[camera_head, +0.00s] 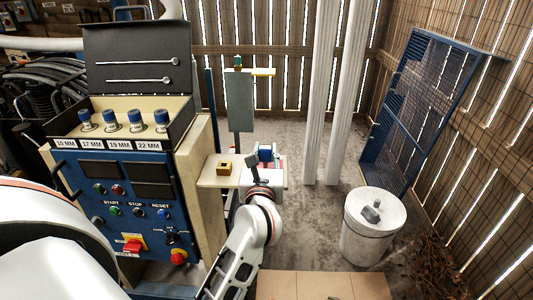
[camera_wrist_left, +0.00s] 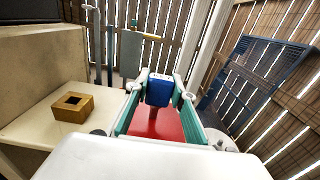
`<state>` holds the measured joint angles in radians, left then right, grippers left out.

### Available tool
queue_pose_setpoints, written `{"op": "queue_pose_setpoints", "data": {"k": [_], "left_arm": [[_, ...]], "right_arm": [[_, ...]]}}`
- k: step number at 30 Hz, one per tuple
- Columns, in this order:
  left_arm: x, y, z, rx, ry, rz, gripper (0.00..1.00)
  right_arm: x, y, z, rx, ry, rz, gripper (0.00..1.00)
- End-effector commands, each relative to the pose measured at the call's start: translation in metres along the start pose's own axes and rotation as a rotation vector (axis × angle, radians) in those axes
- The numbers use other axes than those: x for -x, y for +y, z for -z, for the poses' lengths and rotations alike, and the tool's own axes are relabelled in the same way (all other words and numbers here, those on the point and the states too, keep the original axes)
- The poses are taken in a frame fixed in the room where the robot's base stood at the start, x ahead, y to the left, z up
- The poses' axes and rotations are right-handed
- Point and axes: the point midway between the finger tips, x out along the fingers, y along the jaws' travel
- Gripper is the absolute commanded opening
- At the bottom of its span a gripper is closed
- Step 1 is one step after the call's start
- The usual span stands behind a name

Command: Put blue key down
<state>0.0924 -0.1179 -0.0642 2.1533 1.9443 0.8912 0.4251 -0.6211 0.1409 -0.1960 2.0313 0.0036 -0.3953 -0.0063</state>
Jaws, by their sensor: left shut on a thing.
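My left gripper (camera_head: 266,160) is in the middle of the head view, beside the right part of a pale shelf. The blue key (camera_head: 265,152) looks small in the head view and is partly hidden by the gripper. A red surface (camera_wrist_left: 160,128) shows below it between the fingers; I cannot tell whether the key touches it. My right gripper is not in view.
A yellow block with a square hole (camera_head: 224,168) sits on the shelf (camera_head: 212,182), left of the gripper. A control cabinet (camera_head: 135,190) stands further left, with several blue-topped sockets (camera_head: 109,122) in its tray. A white drum (camera_head: 372,228) and a blue mesh panel (camera_head: 415,110) are at right.

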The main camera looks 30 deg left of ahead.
Motion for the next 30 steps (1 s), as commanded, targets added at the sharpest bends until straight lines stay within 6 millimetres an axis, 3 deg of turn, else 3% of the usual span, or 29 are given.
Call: {"op": "queue_pose_setpoints", "data": {"k": [11, 12, 13, 30], "left_arm": [[0.0000, -0.0002, 0.0032, 0.000, -0.001, 0.000, 0.02], [0.0000, -0.0002, 0.0019, 0.001, -0.002, 0.000, 0.34], [0.0000, -0.0002, 0.0016, 0.001, -0.002, 0.000, 0.40], [0.0005, -0.0045, -0.0016, 0.001, -0.001, 0.001, 0.40]], "right_arm": [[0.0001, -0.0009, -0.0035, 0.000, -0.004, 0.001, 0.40], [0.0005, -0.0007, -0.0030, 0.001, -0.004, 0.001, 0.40], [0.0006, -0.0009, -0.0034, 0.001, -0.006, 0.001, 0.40], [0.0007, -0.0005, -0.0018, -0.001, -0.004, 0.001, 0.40]]}}
